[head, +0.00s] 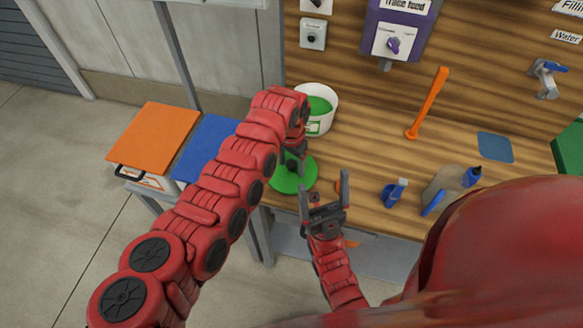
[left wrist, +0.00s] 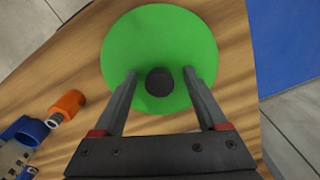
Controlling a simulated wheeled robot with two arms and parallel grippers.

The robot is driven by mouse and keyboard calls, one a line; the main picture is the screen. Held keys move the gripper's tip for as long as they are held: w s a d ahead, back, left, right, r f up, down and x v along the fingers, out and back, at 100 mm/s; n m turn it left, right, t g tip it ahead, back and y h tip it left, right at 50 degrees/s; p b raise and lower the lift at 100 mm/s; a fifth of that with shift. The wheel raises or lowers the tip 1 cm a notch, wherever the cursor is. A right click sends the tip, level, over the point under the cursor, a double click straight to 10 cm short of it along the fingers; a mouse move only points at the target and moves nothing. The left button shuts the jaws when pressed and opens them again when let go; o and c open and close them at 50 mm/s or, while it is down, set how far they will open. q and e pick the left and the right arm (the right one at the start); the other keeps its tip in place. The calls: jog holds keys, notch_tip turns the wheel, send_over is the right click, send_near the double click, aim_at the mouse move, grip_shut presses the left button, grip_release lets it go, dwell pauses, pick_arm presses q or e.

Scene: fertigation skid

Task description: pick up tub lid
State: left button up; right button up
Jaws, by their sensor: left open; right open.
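The tub lid (head: 300,182) is a flat green disc with a dark round knob, lying on the wooden bench near its front left edge. It also shows in the left wrist view (left wrist: 160,40), with the black knob (left wrist: 159,82) at its middle. My left gripper (left wrist: 159,73) is open above the lid, with one finger on each side of the knob. I cannot tell whether the fingers touch it. In the head view my left arm hides part of the lid. My right gripper (head: 325,190) is open and empty, fingers up, near the bench's front edge, right of the lid.
Orange (head: 154,137) and blue (head: 206,146) panels lie to the left. The bench middle is fairly clear.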

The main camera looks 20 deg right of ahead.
pick_arm(q)
grip_shut()
jog(key=shift+r, duration=0.15)
dwell(0.4)
